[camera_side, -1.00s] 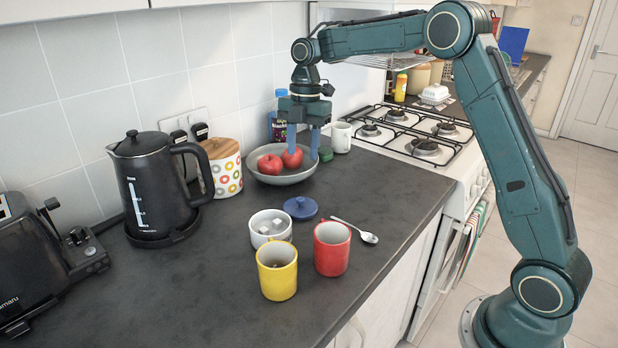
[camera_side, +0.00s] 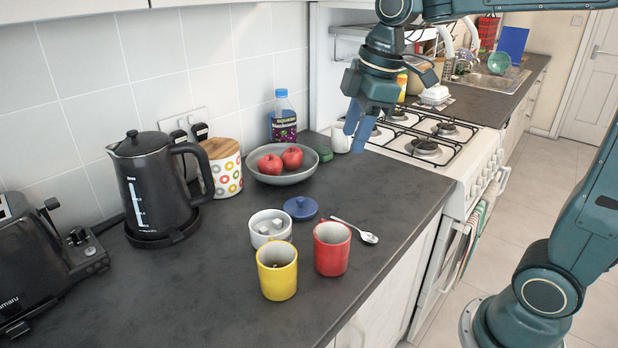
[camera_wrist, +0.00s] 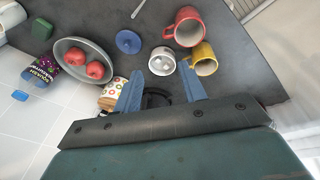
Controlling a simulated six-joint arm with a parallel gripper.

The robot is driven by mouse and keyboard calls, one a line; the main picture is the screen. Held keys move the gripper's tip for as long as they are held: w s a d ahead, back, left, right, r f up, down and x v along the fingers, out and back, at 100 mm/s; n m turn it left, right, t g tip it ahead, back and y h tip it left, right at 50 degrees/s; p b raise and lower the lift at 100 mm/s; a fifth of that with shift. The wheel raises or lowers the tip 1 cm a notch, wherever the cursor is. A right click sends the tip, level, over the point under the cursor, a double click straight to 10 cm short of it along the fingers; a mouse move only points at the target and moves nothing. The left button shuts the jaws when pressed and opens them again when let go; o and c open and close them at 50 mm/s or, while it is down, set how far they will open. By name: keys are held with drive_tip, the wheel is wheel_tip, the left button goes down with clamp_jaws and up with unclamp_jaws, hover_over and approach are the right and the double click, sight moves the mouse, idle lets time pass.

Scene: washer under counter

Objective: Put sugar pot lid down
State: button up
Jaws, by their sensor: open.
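The blue sugar pot lid (camera_side: 300,207) lies on the dark counter, just behind and right of the white sugar pot (camera_side: 270,228). The pot is uncovered and holds white cubes. The lid also shows in the wrist view (camera_wrist: 128,41), apart from the pot (camera_wrist: 162,61). My gripper (camera_side: 356,130) is open and empty, raised above the counter near the hob, well away from the lid. Its two blue fingers (camera_wrist: 163,90) also show spread in the wrist view.
A yellow mug (camera_side: 277,272), a red mug (camera_side: 332,250) and a spoon (camera_side: 357,232) are near the pot. A grey bowl with red apples (camera_side: 284,178), a bottle (camera_side: 283,122), a patterned canister (camera_side: 222,168) and a black kettle (camera_side: 150,190) stand behind.

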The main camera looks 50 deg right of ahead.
drive_tip(key=s+f+m+t, duration=0.3)
drive_tip(key=s+m, duration=0.7)
drive_tip(key=s, duration=0.6)
drive_tip(key=shift+s+a+f+h, duration=0.15)
drive_tip(key=shift+s+f+h, duration=0.2)
drive_tip(key=shift+f, duration=0.25)
